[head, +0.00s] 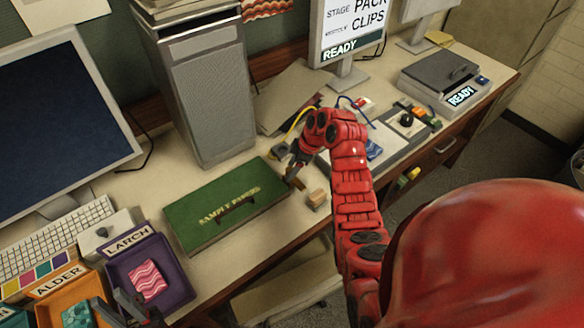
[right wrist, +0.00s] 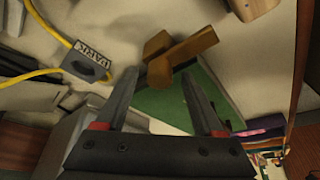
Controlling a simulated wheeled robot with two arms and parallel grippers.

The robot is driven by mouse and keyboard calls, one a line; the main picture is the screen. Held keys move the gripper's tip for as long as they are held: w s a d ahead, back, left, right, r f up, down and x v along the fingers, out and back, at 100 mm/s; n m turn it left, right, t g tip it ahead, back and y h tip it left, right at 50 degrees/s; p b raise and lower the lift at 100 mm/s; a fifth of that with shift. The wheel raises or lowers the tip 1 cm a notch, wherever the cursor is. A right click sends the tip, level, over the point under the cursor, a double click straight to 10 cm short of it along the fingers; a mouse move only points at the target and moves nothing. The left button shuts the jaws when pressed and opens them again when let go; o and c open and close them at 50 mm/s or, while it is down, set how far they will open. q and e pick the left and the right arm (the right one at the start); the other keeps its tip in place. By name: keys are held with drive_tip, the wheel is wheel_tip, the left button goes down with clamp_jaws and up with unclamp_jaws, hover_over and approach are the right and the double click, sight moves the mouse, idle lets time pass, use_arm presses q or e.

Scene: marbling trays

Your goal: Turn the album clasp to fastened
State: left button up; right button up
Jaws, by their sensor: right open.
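The green album (head: 190,228), marked SAMPLE PAPERS, lies closed on the desk with a dark handle-like strip on its cover. A brown clasp (right wrist: 183,57) shows at its edge in the right wrist view, as a bar lying at an angle against a short block. In the head view the clasp (head: 294,182) is small and partly hidden by my right gripper (head: 293,166). In the right wrist view my right gripper (right wrist: 158,75) is open, its fingertips just short of the clasp, with nothing held. My left gripper (head: 128,308) is open and empty at the lower left, over the trays.
A small wooden block (head: 316,199) stands right of the clasp. A yellow cable with a PARK tag (right wrist: 88,62) lies close by. A grey tower (head: 205,90) stands behind the album. The purple LARCH tray (head: 180,270) is at its left front.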

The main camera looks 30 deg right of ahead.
clamp_jaws()
idle(1.3)
